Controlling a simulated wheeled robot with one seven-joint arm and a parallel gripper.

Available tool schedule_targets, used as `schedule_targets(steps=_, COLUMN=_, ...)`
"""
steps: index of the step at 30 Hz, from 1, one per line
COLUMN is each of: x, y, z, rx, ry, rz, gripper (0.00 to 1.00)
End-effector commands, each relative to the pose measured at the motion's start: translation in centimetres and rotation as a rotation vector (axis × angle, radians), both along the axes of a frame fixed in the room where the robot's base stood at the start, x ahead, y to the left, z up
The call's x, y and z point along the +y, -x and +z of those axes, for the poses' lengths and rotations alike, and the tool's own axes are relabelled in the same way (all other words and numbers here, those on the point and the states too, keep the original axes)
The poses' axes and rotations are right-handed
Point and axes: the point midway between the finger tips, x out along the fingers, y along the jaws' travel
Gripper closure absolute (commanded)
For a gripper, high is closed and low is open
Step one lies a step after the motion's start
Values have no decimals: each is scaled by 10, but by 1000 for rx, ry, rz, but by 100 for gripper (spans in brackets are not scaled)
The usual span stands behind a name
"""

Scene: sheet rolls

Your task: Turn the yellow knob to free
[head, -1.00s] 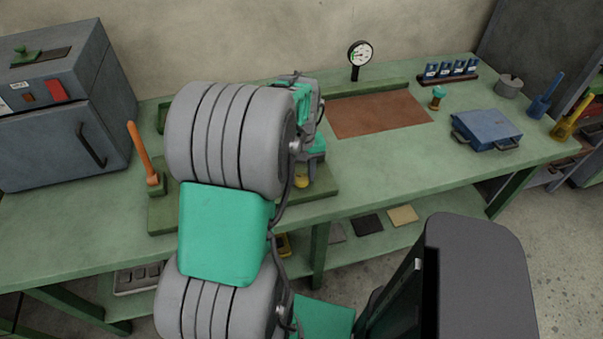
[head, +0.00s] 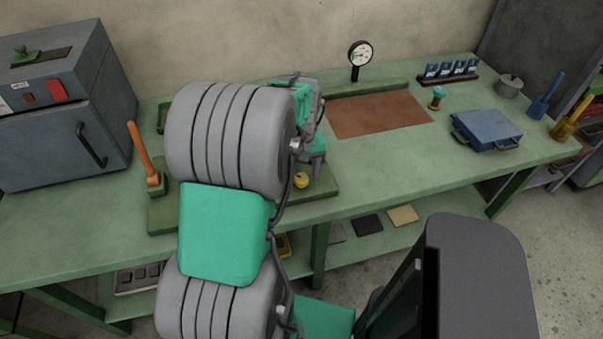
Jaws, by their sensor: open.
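The yellow knob (head: 301,180) shows at the front of a green machine base (head: 322,188) on the bench, just right of my arm. It is round and small; which setting it points to cannot be made out. My gripper (head: 316,170) is open, behind and slightly right of the knob, with its end close above the base. A small gap seems to show between gripper and knob. Most of the machine is hidden behind my arm.
An orange lever (head: 140,152) stands left of my arm. A grey cabinet (head: 62,110) is at the far left. The bench's front right is clear.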

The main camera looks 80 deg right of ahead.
Motion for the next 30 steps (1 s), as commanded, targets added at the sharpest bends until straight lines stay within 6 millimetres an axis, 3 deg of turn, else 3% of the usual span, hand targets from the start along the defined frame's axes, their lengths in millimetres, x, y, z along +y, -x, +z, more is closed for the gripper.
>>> schedule_targets(steps=5, x=0, y=0, z=6, rx=0, ry=1, rz=-1, gripper=41)
schedule_targets(steps=16, x=-1, y=0, z=72, rx=0, ry=2, rz=0, gripper=41)
schedule_targets(steps=30, x=0, y=0, z=78, rx=0, ry=0, rz=-8, gripper=41)
